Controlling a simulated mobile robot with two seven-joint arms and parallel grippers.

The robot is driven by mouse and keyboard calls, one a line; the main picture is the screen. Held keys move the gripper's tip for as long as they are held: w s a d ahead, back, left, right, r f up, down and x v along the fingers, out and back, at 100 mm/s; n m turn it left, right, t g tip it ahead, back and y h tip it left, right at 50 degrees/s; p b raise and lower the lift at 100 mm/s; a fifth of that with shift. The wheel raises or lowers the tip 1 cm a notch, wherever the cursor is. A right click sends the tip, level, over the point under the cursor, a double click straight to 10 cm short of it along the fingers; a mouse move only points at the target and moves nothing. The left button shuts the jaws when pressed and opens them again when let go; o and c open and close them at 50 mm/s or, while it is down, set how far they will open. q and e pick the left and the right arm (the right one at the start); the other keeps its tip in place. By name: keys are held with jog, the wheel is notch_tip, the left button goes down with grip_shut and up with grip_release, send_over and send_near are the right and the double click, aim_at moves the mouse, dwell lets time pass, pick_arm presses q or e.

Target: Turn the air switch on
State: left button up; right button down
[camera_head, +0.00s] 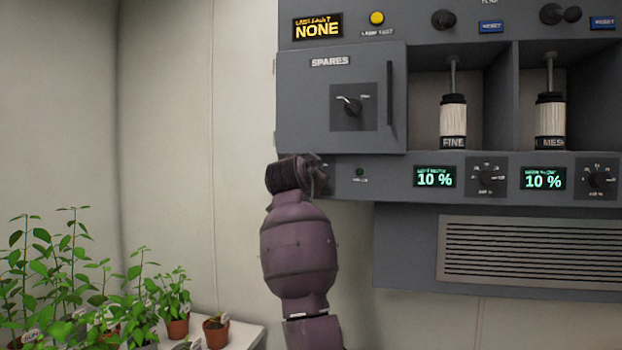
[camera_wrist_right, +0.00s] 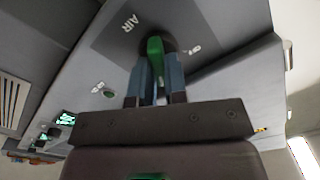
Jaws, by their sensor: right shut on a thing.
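The air switch is seen close up in the right wrist view, a green lever (camera_wrist_right: 155,48) on a dark grey plate (camera_wrist_right: 118,38) marked AIR. A small white label, too blurred to read surely, sits on the plate beside the lever. My right gripper (camera_wrist_right: 157,72) has its two blue-grey fingers on either side of the green lever, shut on it. In the head view my right gripper (camera_head: 313,172) is at the lower left of the grey cabinet and hides the switch. My left gripper is not in view.
The spares door (camera_head: 300,103) with its own knob is just above my right gripper. To the right are two dials (camera_head: 487,178) (camera_head: 597,179) with green 10 % displays and canisters (camera_head: 453,120) above. Potted plants (camera_head: 75,285) stand on a white table at the lower left.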

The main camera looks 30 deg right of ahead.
jog(key=shift+f+m, duration=0.15)
jog(key=shift+m, duration=1.05)
jog(key=shift+b, duration=0.3)
jog(key=c, duration=1.1)
grip_release()
jog(key=shift+c, duration=0.2)
